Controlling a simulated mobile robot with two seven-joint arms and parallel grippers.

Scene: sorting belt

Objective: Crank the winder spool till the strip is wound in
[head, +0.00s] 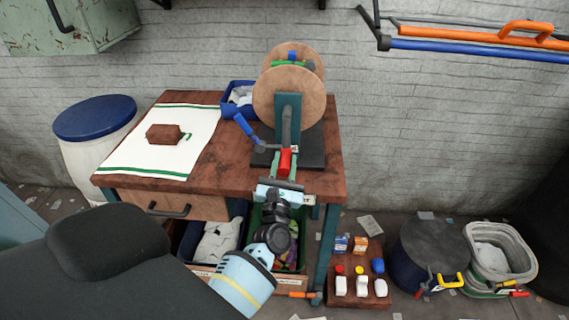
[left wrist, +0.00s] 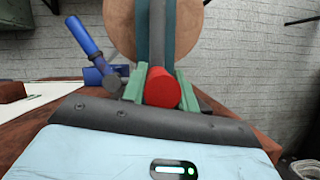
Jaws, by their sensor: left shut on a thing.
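The winder spool (head: 287,95) stands at the table's back right: two wooden discs with green and blue parts between them, on a teal post (head: 288,108) and a dark base plate (head: 312,148). A grey crank arm (head: 287,125) hangs down its front to a red handle (head: 285,162). My left gripper (head: 284,170) is shut on this red handle, its green fingers on either side in the left wrist view (left wrist: 161,92). A blue-gripped lever (head: 243,124) sticks up to the left. I cannot tell any strip running to the spool. My right gripper is not in view.
A white green-edged sheet (head: 130,158) with a brown block (head: 163,134) covers the table's left. A blue bin (head: 228,110) sits behind the lever. Below are bins, a wooden tray (head: 352,298) of small items and a dark drum (head: 432,250). A blue-lidded barrel (head: 95,118) stands left.

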